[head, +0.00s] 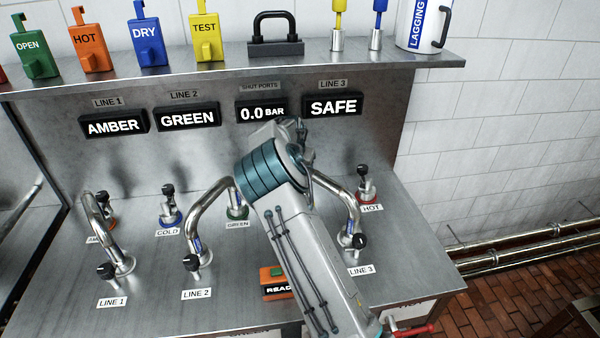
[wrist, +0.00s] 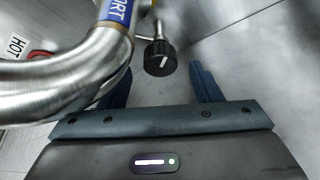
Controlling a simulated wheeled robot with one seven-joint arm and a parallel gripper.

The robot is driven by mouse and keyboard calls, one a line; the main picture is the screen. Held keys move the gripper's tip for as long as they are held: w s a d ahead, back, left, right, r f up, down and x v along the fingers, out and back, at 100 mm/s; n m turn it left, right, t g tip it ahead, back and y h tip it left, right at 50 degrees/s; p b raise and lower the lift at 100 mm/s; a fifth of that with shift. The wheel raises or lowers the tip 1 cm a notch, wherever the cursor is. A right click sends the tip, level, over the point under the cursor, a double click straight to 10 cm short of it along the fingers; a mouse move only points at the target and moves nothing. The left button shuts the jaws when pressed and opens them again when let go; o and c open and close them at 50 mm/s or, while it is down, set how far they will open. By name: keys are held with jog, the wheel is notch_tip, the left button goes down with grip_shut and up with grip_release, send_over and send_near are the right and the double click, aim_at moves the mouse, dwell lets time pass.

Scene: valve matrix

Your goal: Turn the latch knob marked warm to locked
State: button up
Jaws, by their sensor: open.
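No label reading warm shows in either view. In the wrist view a black latch knob (wrist: 159,58) with a white pointer line stands just beyond my gripper (wrist: 160,84). The gripper's two blue fingers are open and empty, one to each side below the knob in the picture, apart from it. Its marking is not visible, so I cannot tell whether it is the warm one. In the head view my arm covers the panel between the GREEN port (head: 237,212) and the HOT port (head: 366,197), and hides the gripper's fingers.
A thick steel pipe (wrist: 75,85) with a blue label runs close beside the left finger. In the head view swing pipes stand at LINE 1 (head: 112,240), LINE 2 (head: 205,218) and LINE 3 (head: 350,205). A SAFE display (head: 333,106) is on the back panel.

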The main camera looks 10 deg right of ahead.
jog(key=b+v, duration=0.2)
jog(key=v, duration=1)
jog(key=shift+r, duration=0.1)
